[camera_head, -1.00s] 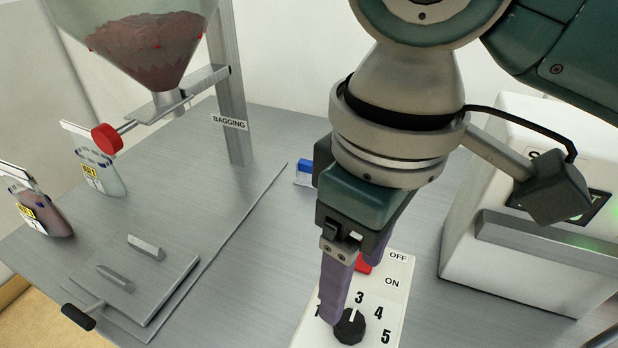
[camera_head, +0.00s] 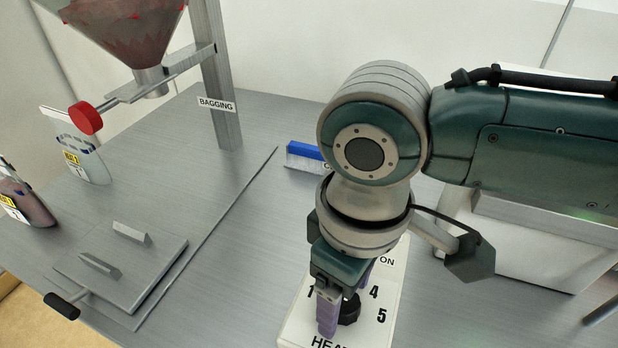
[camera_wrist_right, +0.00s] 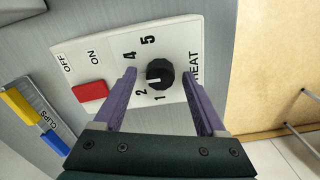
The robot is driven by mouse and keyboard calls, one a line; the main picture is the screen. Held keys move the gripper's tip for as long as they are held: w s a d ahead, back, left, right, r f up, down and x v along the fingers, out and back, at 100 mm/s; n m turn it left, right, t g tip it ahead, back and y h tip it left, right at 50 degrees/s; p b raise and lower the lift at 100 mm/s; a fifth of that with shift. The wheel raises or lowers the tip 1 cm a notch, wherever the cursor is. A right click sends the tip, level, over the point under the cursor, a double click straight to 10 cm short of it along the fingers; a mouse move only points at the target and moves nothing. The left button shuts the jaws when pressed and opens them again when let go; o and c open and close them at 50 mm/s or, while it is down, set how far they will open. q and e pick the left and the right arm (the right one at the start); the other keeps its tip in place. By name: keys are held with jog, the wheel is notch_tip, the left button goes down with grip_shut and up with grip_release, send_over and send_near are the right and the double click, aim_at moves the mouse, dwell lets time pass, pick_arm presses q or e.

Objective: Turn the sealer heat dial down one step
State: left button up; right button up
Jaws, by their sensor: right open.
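The black heat dial (camera_head: 348,310) sits on the white control panel (camera_head: 296,322), with printed numbers around it. In the right wrist view the dial (camera_wrist_right: 160,74) lies between the two purple fingers of my right gripper (camera_wrist_right: 159,76), with a visible gap on each side near the tips. A pale mark on the dial faces left, roughly towards the side of 2 and the hidden 3; I cannot tell exactly which. My right gripper (camera_head: 345,303) is open and points down over the panel. My left gripper is not in view.
A red ON/OFF switch (camera_wrist_right: 90,92) is close beside the fingers on the same panel. A clips box (camera_wrist_right: 36,115) lies beyond it. The bagging stand (camera_head: 217,90), filled pouches (camera_head: 83,158) and a flat metal plate (camera_head: 150,262) are to the left.

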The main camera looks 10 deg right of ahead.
grip_shut()
dwell(0.5)
jog(key=shift+r, duration=0.1)
jog(key=n+p, duration=0.1)
jog(key=n, duration=0.2)
jog(key=shift+p, duration=0.35)
jog(key=n+p, duration=0.1)
jog(key=n, duration=0.2)
jog(key=shift+n, duration=0.8)
